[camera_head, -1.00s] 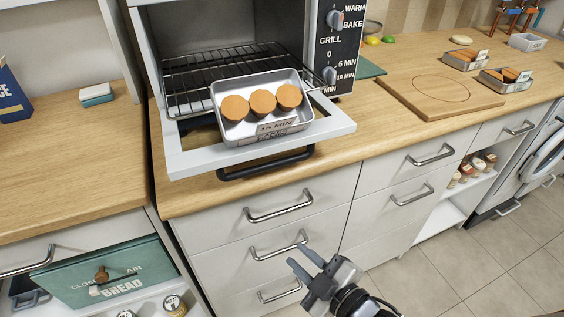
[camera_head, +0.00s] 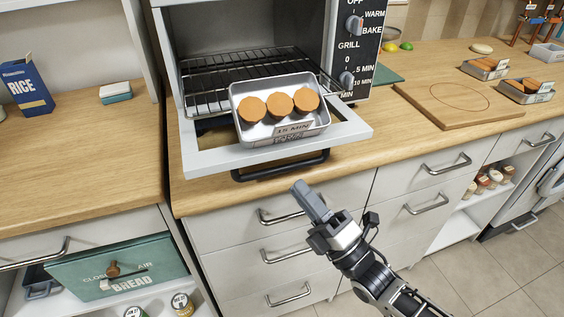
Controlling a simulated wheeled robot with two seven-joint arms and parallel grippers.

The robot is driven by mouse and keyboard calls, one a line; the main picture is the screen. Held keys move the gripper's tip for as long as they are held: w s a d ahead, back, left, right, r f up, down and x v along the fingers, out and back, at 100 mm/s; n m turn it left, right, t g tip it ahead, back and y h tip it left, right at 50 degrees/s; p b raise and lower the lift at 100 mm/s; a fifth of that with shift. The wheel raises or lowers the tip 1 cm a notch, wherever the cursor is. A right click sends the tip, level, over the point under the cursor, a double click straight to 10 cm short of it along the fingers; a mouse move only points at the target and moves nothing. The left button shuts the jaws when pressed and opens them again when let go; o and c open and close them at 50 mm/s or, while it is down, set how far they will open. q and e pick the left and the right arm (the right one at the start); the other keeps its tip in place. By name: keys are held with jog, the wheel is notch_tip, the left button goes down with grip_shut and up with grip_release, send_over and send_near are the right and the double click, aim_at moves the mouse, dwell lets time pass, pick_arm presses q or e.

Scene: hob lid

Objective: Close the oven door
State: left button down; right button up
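The toaster oven's door (camera_head: 350,130) is open, folded down and out over the counter's front edge. Its black handle (camera_head: 280,168) hangs along the front edge of the door. A metal tray (camera_head: 240,125) holding three orange-brown rounds sits at the oven mouth, over the open door and in front of the wire rack (camera_head: 215,85). My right gripper (camera_head: 306,194) is just below and in front of the handle, fingers pointing up, apparently apart from it. Its fingers overlap in this view, so any gap between them is hidden. My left gripper is not in view.
The oven's control panel (camera_head: 358,50) is to the right of the opening. A cutting board (camera_head: 460,105) and small trays of rounds lie further right on the counter. Drawers with bar handles (camera_head: 285,253) are below and behind my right gripper. A green bread box (camera_head: 120,268) stands lower left.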

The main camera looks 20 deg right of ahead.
aim_at(282, 166)
jog(key=p+x, duration=0.1)
jog(key=x, duration=0.5)
jog(key=shift+w+a+r, duration=0.1)
jog(key=shift+w, duration=0.15)
grip_shut()
